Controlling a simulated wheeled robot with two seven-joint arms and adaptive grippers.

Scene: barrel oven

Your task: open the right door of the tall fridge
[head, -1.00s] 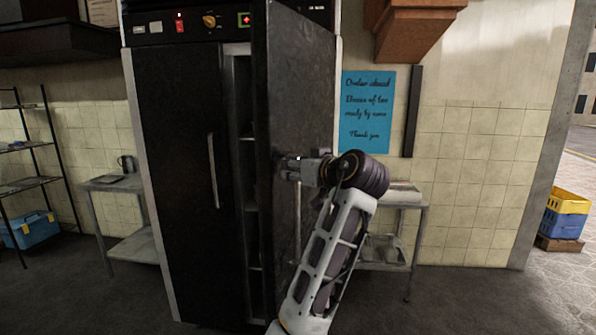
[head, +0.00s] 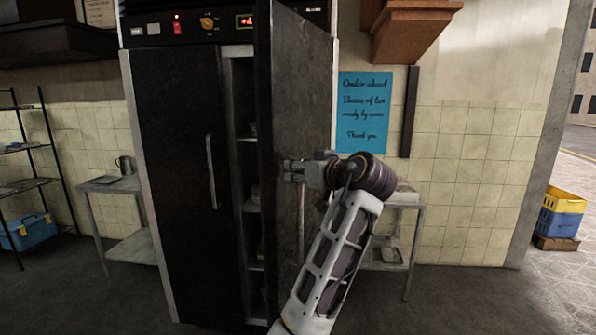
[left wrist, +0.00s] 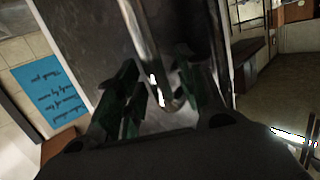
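The tall black fridge (head: 178,160) stands in the head view, its left door shut with a pale vertical handle (head: 211,172). Its right door (head: 303,85) stands swung well out, outer face turned right, leaving a gap that shows inner shelves (head: 252,208). My left gripper (head: 288,170) is at this door's outer face, level with the upper part of its handle (head: 300,215). In the left wrist view, the bar handle (left wrist: 150,45) runs between the spread fingers (left wrist: 157,92), with gaps beside it. My right gripper is in neither view.
A small metal table (head: 400,200) stands right of the door, behind my arm. A blue sign (head: 364,112) hangs on the tiled wall. Left are another small table (head: 112,186) and a rack (head: 30,184). Crates (head: 560,215) stand far right. Floor at right front is clear.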

